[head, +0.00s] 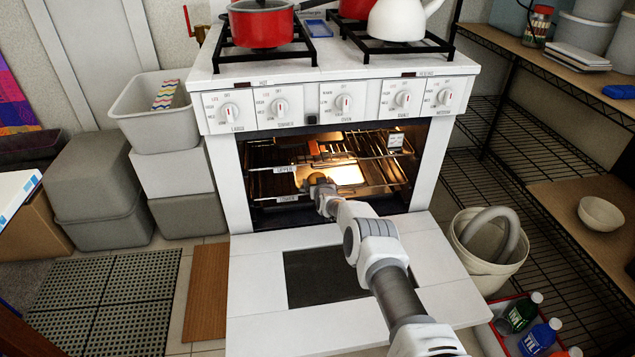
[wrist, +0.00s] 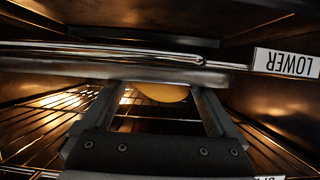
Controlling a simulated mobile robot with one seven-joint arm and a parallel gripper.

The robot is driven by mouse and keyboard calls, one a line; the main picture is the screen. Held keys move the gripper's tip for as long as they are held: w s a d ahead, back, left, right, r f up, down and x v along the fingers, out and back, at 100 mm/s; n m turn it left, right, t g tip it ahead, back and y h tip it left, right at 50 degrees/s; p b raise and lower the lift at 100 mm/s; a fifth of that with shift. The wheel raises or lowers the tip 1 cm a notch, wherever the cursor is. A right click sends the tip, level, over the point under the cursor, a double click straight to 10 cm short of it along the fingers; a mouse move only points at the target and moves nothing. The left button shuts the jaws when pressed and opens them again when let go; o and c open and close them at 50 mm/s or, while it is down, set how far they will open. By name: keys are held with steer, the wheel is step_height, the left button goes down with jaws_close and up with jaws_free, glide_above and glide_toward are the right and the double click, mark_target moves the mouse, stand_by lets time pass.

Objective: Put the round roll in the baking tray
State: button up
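The round roll (head: 316,179) is a small tan-brown ball inside the lit oven, at the tip of my gripper (head: 319,186) in the head view. In the wrist view the roll (wrist: 162,92) shows between the two dark fingers of my gripper (wrist: 162,98), its upper part hidden behind a metal rack bar. The fingertips are hidden there too, so I cannot tell whether they touch it. The baking tray (head: 346,174) is a bright flat pan on a rack, just right of and behind the roll. I cannot tell whether the roll rests in it.
The oven door (head: 255,325) hangs open under my arm. Wire racks carry labels, including the LOWER label (wrist: 287,62), and a rack bar (wrist: 100,57) crosses close above my fingers. Red pot (head: 262,25) and white kettle (head: 398,20) stand on the stove. A bucket (head: 488,250) stands right.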

steer(key=shift+s+a+f, duration=0.15)
steer(key=shift+s+f, duration=0.05)
steer(key=shift+f, duration=0.2)
steer(key=shift+r, duration=0.6)
steer(key=p+v, duration=0.7)
steer(key=v, duration=0.5)
steer(key=shift+w+r, duration=0.15)
steer(key=shift+r, duration=0.2)
steer(key=s+d+r+g, duration=0.2)
steer(key=s+r, duration=0.1)
steer(key=r, duration=1.1)
steer(key=s+d+r+g, duration=0.1)
steer(key=s+d+r, duration=0.15)
steer(key=r, duration=1.15)
steer(key=s+d+r+g+h, duration=0.15)
steer(key=s+d+r, duration=0.35)
steer(key=s+r, duration=0.65)
steer(key=s+d+r+m+g, duration=0.1)
steer(key=s+d, duration=0.1)
steer(key=s, duration=1.4)
steer(key=s+d+r+m+g+h, duration=0.1)
steer(key=s+d+g, duration=0.1)
steer(key=s, duration=1.4)
steer(key=shift+s+d+r, duration=0.35)
steer(key=shift+d+r, duration=0.05)
steer(key=shift+d, duration=0.45)
